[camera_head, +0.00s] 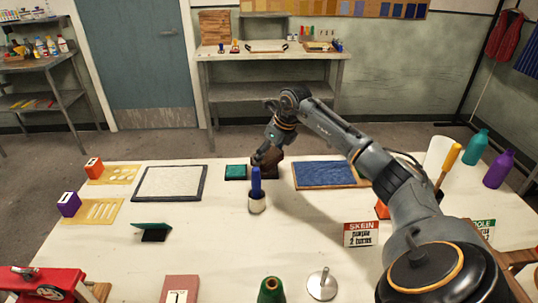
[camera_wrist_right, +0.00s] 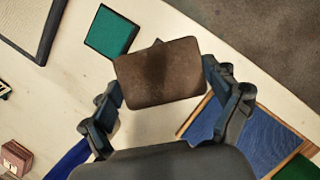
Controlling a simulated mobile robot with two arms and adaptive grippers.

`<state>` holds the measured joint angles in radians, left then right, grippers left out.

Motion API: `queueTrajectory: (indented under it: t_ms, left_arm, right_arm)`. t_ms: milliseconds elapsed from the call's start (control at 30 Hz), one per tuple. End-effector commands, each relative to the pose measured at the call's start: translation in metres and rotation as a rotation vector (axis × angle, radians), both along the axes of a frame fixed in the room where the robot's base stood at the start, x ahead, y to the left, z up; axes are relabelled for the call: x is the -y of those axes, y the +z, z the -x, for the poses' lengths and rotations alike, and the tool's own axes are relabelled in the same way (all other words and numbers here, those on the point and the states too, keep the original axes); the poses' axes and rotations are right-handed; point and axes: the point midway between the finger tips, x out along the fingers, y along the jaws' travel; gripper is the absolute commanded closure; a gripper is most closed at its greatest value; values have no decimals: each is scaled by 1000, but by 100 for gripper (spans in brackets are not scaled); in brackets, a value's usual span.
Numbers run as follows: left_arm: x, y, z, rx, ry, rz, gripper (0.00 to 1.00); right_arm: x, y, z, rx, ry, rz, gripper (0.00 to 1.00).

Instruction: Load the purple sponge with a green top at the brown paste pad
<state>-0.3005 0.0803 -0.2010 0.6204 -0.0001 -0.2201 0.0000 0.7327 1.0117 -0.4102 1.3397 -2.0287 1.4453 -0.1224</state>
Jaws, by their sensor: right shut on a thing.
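My right gripper (camera_head: 262,160) is low over the far middle of the white table, right of a green pad (camera_head: 235,172). In the right wrist view its fingers (camera_wrist_right: 165,95) are shut on a brown, round-cornered block (camera_wrist_right: 158,85). A small brown corner (camera_wrist_right: 157,42), perhaps of the paste pad, shows behind the block. I cannot tell whether the block touches what lies under it. Purple and green do not show on the held block, so I cannot tell whether it is the sponge. My left gripper is not in view.
A framed white panel (camera_head: 169,168) lies left, a blue panel (camera_head: 324,174) right. A green-topped dark piece (camera_head: 152,227) lies nearer. The table between is partly clear.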

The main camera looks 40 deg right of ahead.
Motion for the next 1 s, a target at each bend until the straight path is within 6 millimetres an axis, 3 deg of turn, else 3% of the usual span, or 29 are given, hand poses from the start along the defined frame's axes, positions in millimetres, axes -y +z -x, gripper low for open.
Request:
queueTrajectory:
  t_ms: [467,1000]
  left_arm:
    - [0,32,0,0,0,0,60]
    - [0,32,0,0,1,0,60]
  right_arm:
    - [0,41,0,0,0,2,37]
    - [0,41,0,0,0,1,37]
